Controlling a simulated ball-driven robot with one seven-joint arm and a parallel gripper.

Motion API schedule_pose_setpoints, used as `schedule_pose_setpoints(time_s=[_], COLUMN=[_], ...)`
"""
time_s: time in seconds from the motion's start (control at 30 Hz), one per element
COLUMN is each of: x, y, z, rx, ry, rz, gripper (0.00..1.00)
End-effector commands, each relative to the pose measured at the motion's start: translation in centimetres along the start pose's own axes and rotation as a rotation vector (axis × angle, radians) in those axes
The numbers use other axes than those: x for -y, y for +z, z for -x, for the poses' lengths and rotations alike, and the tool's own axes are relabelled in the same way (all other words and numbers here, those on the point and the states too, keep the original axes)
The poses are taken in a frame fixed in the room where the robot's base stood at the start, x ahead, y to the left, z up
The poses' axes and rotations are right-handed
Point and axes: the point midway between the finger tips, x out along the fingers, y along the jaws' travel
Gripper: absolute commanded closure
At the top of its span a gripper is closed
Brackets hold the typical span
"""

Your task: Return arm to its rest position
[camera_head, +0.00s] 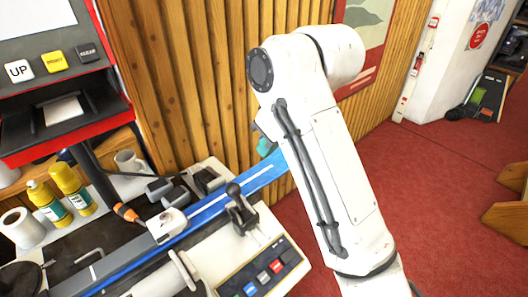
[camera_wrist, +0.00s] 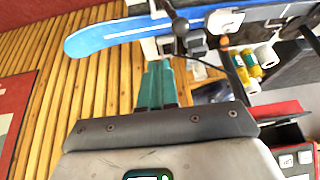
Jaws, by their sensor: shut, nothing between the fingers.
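My white arm (camera_head: 325,150) rises through the middle of the head view, bent at the top in front of the wood-slatted wall. My gripper (camera_wrist: 157,66) shows in the wrist view as two teal fingers side by side, shut and empty. In the head view only a small teal part of the gripper (camera_head: 266,147) shows past the arm's left edge; the arm hides the rest. In the wrist view the fingers point at the slatted wall and the blue ski, and they look apart from both.
A blue ski (camera_head: 215,210) lies across the bench (camera_head: 222,269), with a black-handled lever (camera_head: 240,205) beside it. Yellow bottles (camera_head: 70,185), a paper roll (camera_head: 22,228) and a mug (camera_head: 130,163) stand at left. Red carpet (camera_head: 440,190) is open at right.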

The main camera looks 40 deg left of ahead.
Motion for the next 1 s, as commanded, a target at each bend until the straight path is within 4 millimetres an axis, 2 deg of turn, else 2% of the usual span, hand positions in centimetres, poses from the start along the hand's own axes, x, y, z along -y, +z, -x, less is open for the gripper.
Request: schedule_pose_setpoints(time_s=[0.6, 0.67, 0.77, 0.87, 1.0], x=[0.0, -0.3, -1.1, -2.3, -3.5], y=[0.0, 0.8, 3.5, 8.0, 15.5], z=[0.1, -0.4, -1.8, -3.8, -6.3], rx=[0.000, -0.002, -0.010, -0.023, -0.040], ry=[0.000, -0.002, -0.004, 0.000, 0.020], rz=[0.000, -0.018, -0.075, -0.173, -0.340], gripper=[1.00, 1.00, 1.00, 1.00, 1.00])
